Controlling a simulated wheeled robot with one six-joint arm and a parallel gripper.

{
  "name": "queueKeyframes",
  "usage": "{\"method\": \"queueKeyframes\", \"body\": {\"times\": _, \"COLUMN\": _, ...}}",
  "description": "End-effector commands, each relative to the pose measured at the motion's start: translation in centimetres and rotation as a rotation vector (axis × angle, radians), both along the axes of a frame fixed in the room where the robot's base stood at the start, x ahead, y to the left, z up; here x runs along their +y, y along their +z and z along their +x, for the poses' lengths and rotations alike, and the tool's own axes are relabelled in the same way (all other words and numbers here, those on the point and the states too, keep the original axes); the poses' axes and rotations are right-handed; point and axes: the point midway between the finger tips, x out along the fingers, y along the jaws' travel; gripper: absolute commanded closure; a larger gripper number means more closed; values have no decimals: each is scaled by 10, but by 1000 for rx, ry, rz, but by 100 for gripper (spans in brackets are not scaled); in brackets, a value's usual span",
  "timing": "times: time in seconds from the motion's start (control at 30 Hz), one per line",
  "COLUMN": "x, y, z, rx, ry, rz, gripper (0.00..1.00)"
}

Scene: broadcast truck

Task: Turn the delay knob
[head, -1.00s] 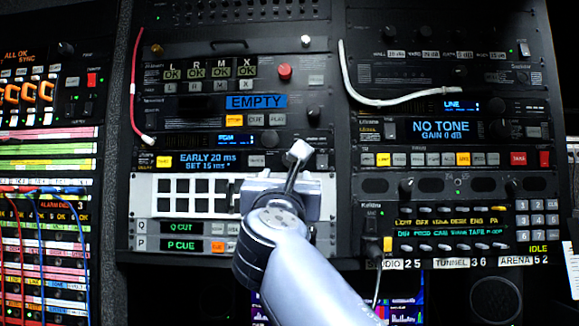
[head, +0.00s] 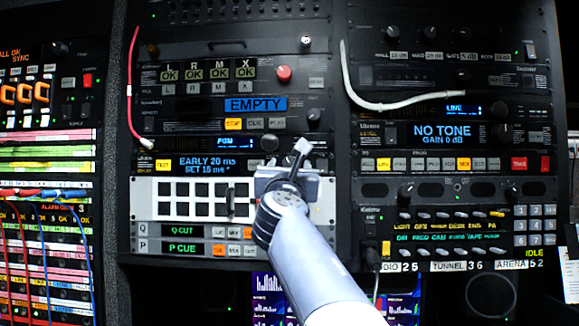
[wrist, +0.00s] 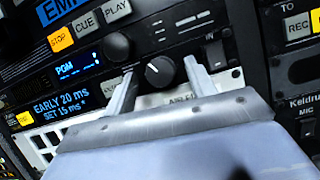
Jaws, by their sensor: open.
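The delay unit's display (head: 207,161) reads "EARLY 20 ms" and a "SET 15 ms" line. It also shows in the wrist view (wrist: 60,107). The delay knob (wrist: 156,74) is a dark round knob with a white pointer line, in the same row as that display. My gripper (head: 300,148) is at the panel in front of this row and hides the knob in the head view. In the wrist view the open fingers stand on the left and right of the knob, with a visible gap on the right. I cannot tell whether the left finger touches it.
Another knob (wrist: 117,46) sits close above the left finger, beside the PGM display (head: 224,143). A switch (wrist: 218,55) is right of the right finger. A red cable (head: 134,90) and a white cable (head: 375,103) hang clear of my gripper.

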Motion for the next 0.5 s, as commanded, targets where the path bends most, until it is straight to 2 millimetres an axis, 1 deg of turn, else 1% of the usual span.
{"method": "queueKeyframes", "body": {"times": 0.07, "x": 0, "y": 0, "z": 0, "rx": 0, "ry": 0, "rz": 0, "gripper": 48}}
{"method": "queueKeyframes", "body": {"times": 0.5, "x": 0, "y": 0, "z": -1, "rx": 0, "ry": 0, "rz": 1, "gripper": 84}}
